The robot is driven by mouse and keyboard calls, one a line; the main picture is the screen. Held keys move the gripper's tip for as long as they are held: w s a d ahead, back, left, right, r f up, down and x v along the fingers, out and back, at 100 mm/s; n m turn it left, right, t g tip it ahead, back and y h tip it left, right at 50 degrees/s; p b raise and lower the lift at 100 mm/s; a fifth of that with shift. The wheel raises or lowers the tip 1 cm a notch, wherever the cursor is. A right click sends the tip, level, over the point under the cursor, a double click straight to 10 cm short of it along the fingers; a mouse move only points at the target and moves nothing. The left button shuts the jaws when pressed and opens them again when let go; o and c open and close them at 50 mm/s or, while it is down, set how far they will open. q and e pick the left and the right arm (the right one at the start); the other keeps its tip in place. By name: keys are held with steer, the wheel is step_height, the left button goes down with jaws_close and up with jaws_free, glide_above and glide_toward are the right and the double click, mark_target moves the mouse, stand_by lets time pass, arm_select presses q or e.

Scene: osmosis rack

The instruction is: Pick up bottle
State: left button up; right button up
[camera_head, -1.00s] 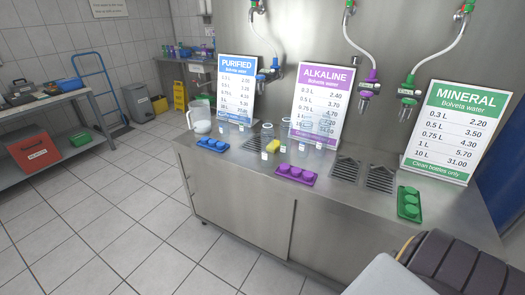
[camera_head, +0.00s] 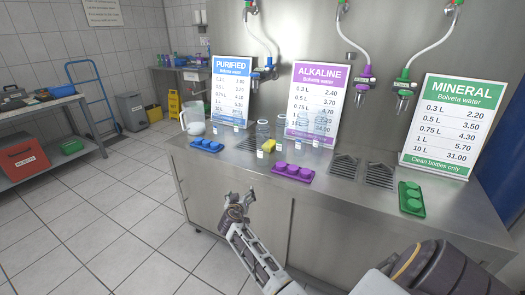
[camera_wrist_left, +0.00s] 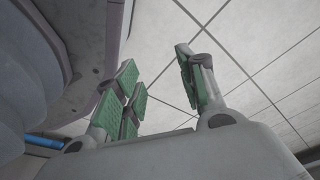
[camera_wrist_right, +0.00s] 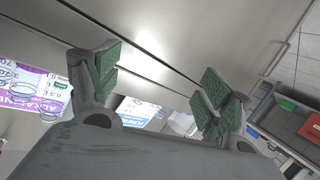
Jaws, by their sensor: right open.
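Several clear bottles stand upright on the steel counter (camera_head: 225,147) in the head view. My right gripper (camera_head: 239,203) is open and empty in front of the counter, apart from the bottles and lower in the picture. Its spread green-padded fingers (camera_wrist_right: 160,85) show in the right wrist view. My left gripper (camera_wrist_left: 165,85) is open and empty in the left wrist view, over floor tiles; the head view does not show it.
Purified (camera_head: 231,88), Alkaline (camera_head: 318,95) and Mineral (camera_head: 452,125) signs stand at the back. Blue (camera_head: 207,145), purple (camera_head: 293,172) and green (camera_head: 411,199) cap trays lie near the front edge. Taps hang above.

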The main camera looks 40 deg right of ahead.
arm_select(q)
steer(key=w, duration=0.1)
steer(key=w+r+b, duration=0.1)
steer(key=w+d+b, duration=0.1)
steer(key=shift+r, duration=0.25)
arm_select(e)
steer(key=d+r+m+h, duration=0.2)
steer(key=r+m, duration=0.1)
steer(key=r, duration=0.6)
steer(key=s+d+r+m+h, duration=0.1)
steer(key=d+r+m+h, duration=0.2)
steer(key=r, duration=0.6)
steer(key=shift+s+d+g, duration=0.2)
steer(key=shift+d+g, duration=0.05)
steer(key=shift+g, duration=0.15)
steer(key=shift+r, duration=0.15)
